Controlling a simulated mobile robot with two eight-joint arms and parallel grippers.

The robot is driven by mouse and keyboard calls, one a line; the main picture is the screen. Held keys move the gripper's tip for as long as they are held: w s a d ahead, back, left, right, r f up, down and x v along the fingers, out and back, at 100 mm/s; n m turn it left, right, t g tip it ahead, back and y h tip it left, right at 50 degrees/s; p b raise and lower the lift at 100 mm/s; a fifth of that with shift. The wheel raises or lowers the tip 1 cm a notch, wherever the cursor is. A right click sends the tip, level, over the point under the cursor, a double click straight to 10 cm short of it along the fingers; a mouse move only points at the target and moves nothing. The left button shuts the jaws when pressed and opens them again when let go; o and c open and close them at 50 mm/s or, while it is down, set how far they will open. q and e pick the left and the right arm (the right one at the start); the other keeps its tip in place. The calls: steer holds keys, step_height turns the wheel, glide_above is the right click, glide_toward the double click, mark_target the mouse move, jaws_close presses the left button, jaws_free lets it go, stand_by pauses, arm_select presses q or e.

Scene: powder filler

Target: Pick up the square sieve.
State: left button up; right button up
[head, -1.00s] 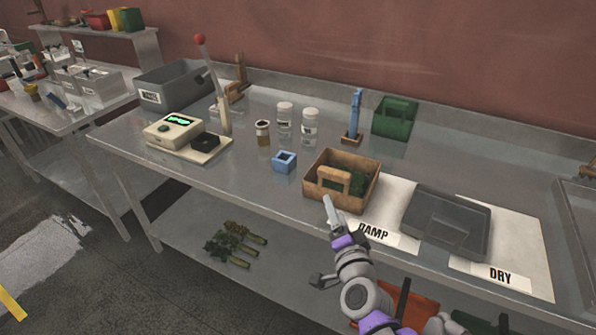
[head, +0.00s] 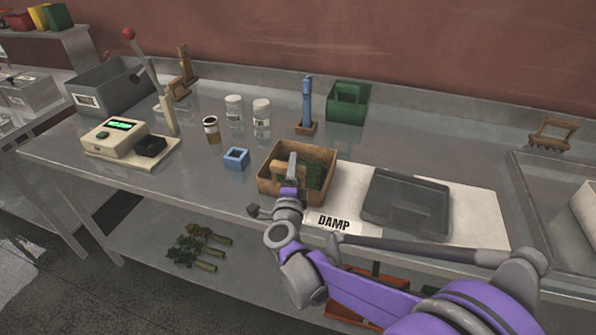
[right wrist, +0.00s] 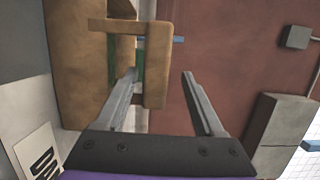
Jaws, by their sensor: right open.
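A brown, square, open-topped box (head: 268,190) with a loop handle on its near side stands on the bench; it may be the square sieve, but I cannot tell for certain. Green matter shows inside it. My right gripper (head: 292,168) is at its near side, over the handle, and covers part of it. In the right wrist view the handle (right wrist: 157,65) shows between the two open fingers of the right gripper (right wrist: 160,78), with no grip on it. A small blue square frame (head: 236,159) sits to the left. My left gripper is not in view.
A grey tray (head: 405,205) lies to the right, beside the DAMP label (head: 334,222). A green box (head: 348,103) and a blue upright tool (head: 307,103) stand behind.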

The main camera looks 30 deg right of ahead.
steer(key=x, duration=0.5)
steer(key=shift+a+f, duration=0.2)
steer(key=shift+f, duration=0.05)
jaws_close()
stand_by(1.1)
